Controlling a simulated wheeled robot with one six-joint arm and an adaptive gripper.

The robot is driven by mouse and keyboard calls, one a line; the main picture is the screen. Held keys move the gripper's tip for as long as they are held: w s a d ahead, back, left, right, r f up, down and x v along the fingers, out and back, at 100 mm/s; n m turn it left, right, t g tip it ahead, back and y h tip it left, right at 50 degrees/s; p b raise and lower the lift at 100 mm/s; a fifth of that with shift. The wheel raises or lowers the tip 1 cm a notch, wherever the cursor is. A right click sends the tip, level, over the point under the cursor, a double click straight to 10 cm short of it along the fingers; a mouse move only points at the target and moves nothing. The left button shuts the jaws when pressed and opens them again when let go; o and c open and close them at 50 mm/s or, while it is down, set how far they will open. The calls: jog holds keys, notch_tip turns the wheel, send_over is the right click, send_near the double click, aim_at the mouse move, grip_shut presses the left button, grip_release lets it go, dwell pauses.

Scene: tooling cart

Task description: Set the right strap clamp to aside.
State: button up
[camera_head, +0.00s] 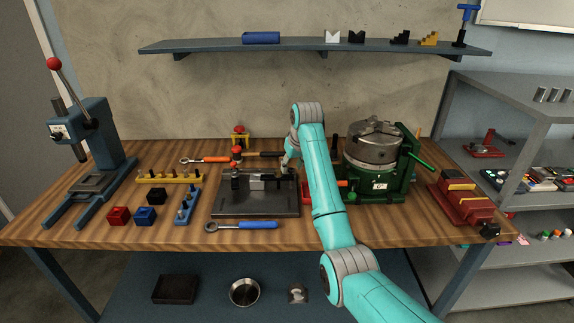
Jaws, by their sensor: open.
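A dark fixture plate (232,209) lies near the middle of the bench, with a light grey block (257,183) on it. A dark clamp-like part stands at the left of the block, below a red-topped piece (236,153). My gripper (286,168) is over the back right part of the fixture, pointing down, with its jaws open. The right strap clamp cannot be made out clearly; the gripper and my teal arm cover that side. Whether the fingers touch anything is too small to tell.
A green machine with a round chuck (375,146) stands close right of my arm. A blue-handled wrench (242,225) lies in front of the fixture. A blue press (96,130) and a red vise (461,201) stand farther out. Bare wood shows at the front left.

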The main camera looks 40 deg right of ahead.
jog(key=shift+w+f, duration=0.15)
jog(key=shift+f, duration=0.35)
grip_shut()
